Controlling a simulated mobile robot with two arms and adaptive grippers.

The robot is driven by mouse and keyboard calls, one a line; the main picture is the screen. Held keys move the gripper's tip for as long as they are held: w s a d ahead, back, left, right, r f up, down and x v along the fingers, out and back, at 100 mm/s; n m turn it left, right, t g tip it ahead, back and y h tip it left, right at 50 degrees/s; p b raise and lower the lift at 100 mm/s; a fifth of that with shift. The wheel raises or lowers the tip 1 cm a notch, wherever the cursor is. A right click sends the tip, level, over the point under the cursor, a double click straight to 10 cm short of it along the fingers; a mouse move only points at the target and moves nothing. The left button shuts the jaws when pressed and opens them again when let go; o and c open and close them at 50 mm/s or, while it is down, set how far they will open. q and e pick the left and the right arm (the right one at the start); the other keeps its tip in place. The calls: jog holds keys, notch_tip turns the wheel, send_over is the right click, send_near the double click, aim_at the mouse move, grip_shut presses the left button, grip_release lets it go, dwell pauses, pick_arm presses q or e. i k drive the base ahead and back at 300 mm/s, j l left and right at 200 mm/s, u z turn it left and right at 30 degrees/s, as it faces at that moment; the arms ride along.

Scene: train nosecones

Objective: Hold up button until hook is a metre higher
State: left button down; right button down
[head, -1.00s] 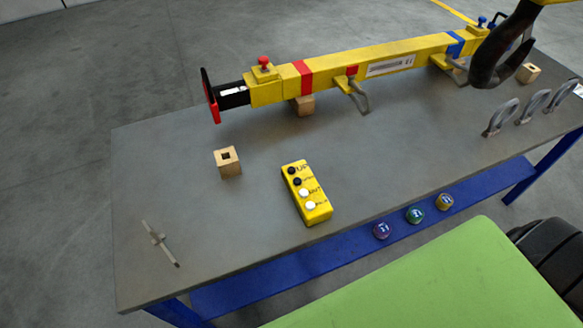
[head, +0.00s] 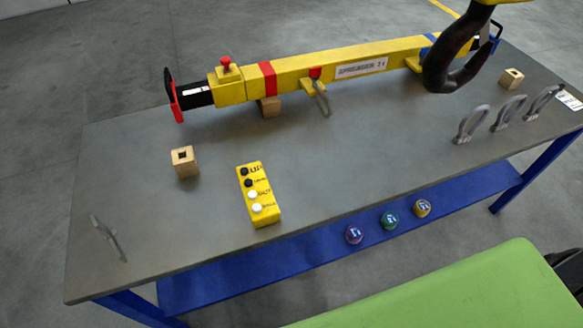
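A yellow control box (head: 259,195) lies on the grey table. It has two black buttons at its far end and two white ones nearer. The up button (head: 244,172) is the far black one, with a label beside it that seems to read UP. A large dark hook (head: 455,68) hangs from a yellow block (head: 490,2) at the top right. It hangs in front of the right part of a yellow beam (head: 340,68) and hides some of it. Neither of my grippers is in view, and nothing is seen touching the box.
The grey table (head: 190,230) also holds wooden blocks (head: 185,162), several grey shackles (head: 472,125) and a metal piece (head: 107,240). Coloured round items (head: 389,220) sit on the blue lower shelf (head: 300,262). A green surface (head: 470,295) is at the bottom right. The table around the box is clear.

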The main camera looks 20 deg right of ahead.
aim_at(244, 171)
jog(key=k+l+z, duration=0.2)
jog(key=l, duration=0.55)
jog(key=l+z, duration=0.15)
jog(key=l, duration=0.6)
